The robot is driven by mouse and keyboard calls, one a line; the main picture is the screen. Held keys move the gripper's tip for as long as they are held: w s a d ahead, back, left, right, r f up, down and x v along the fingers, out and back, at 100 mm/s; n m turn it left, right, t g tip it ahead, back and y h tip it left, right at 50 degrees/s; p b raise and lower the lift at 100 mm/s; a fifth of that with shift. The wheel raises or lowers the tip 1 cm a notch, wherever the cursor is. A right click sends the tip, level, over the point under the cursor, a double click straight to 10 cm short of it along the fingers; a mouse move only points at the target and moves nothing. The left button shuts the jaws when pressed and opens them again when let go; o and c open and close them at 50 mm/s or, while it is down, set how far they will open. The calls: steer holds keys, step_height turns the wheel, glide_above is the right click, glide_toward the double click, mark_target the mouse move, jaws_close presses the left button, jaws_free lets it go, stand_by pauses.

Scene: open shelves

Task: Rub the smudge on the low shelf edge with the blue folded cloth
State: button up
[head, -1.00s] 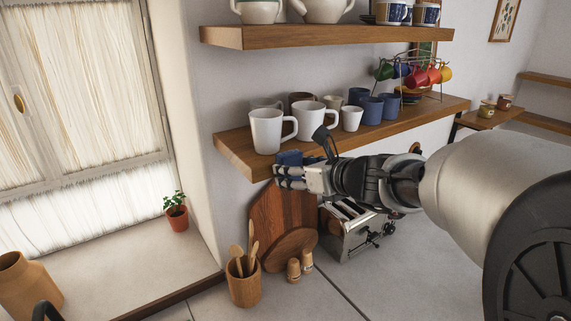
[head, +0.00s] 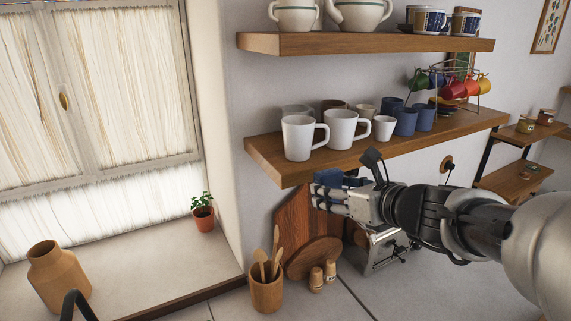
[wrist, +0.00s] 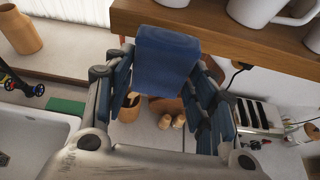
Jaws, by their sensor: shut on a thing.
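My gripper (head: 326,194) is shut on the blue folded cloth (head: 334,178), in front of the lower shelf (head: 268,153) near its left end. In the head view the cloth overlaps the lower part of the shelf's front edge. In the wrist view the cloth (wrist: 165,62) stands up between the two fingers, its top just left of the wooden shelf (wrist: 210,38). I cannot tell whether cloth and edge touch. I cannot make out the smudge in either view.
White mugs (head: 299,137) and blue cups (head: 405,122) stand on the lower shelf, above my gripper. Below are a toaster (head: 378,247), a wooden board (head: 295,220) and a utensil pot (head: 266,290). An upper shelf (head: 370,43) holds teapots.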

steer(key=shift+s+d, duration=0.2)
steer(key=shift+s, duration=0.3)
steer(key=s, duration=0.1)
steer(key=s+d, duration=0.1)
steer(key=shift+s, duration=0.35)
stand_by(0.4)
steer(key=shift+w+a, duration=0.4)
steer(key=shift+w, duration=0.65)
steer(key=shift+w+a, duration=0.45)
steer(key=shift+w, duration=0.65)
steer(key=shift+w+a, duration=0.4)
steer(key=shift+w, duration=0.65)
steer(key=shift+w+a+b, duration=0.15)
steer(key=shift+w+a, duration=0.05)
steer(key=shift+w, duration=0.25)
steer(key=shift+w+a+b, duration=0.15)
steer(key=shift+w+a, duration=0.05)
steer(key=shift+w, duration=0.25)
steer(key=shift+d, duration=0.1)
